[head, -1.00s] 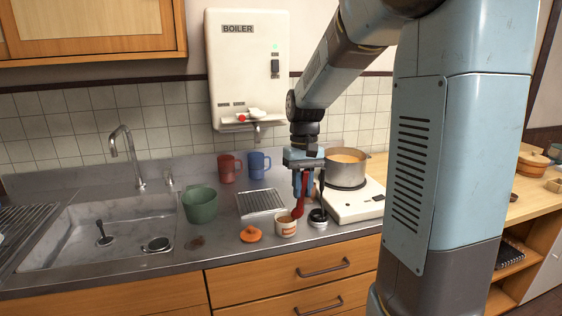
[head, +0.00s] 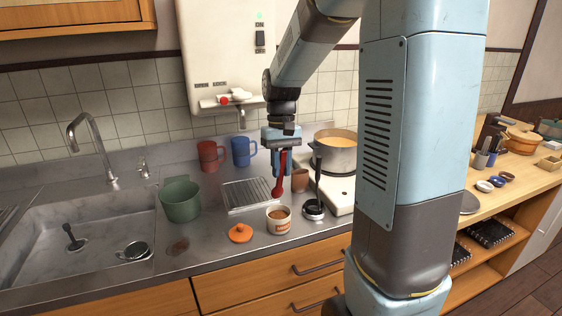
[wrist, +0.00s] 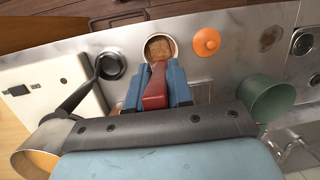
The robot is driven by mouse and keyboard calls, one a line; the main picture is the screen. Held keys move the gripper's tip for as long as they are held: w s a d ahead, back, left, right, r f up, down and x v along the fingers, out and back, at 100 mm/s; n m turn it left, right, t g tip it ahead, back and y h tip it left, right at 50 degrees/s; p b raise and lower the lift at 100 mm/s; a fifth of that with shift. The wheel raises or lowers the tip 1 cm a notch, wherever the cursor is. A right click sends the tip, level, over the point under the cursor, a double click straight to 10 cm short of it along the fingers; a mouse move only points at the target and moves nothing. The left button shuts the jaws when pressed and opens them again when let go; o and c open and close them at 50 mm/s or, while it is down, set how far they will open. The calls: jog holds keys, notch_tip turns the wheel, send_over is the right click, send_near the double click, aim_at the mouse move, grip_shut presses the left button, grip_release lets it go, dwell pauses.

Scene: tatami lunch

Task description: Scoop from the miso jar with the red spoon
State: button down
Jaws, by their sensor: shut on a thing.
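My gripper (head: 280,163) is shut on the red spoon (head: 279,182), which hangs with its bowl end down over the counter. The spoon also shows between the blue fingers in the wrist view (wrist: 155,90). The open miso jar (head: 278,222), a pale cup shape with brown miso inside, stands on the counter at the front. In the head view the spoon's lower end is above and behind the jar, apart from it. In the wrist view the spoon's far end overlaps the near side of the jar (wrist: 160,38). The orange lid (head: 240,234) lies on the counter left of the jar.
A dark-handled utensil (head: 318,183) stands in a small black-topped holder (head: 313,211) just right of the jar. A brown cup (head: 300,181) is behind. A wire rack (head: 247,196) and green pot (head: 180,202) are left. A soup pot (head: 336,155) sits on the stove.

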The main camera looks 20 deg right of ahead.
aim_at(282, 188)
jog(key=shift+w+d+x, duration=0.1)
jog(key=shift+w+x, duration=0.15)
jog(key=shift+x, duration=1.25)
jog(key=shift+w+d+x, duration=0.1)
jog(key=shift+w+x, duration=0.15)
jog(key=shift+x, duration=1.2)
jog(key=shift+w+d+x, duration=0.1)
jog(key=shift+w+x, duration=0.15)
jog(key=shift+x, duration=1.25)
jog(key=shift+f, duration=0.2)
jog(key=shift+a, duration=0.1)
jog(key=shift+d, duration=0.3)
jog(key=shift+a, duration=0.15)
jog(key=shift+r, duration=0.15)
jog(key=shift+s+a+v, duration=0.1)
jog(key=shift+s+v, duration=0.15)
jog(key=shift+v, duration=1.1)
jog(key=shift+s+a+v, duration=0.1)
jog(key=shift+s+v, duration=0.15)
jog(key=shift+v, duration=1.1)
jog(key=shift+s+a+v, duration=0.1)
jog(key=shift+s+v, duration=0.2)
jog(key=shift+v, duration=1.05)
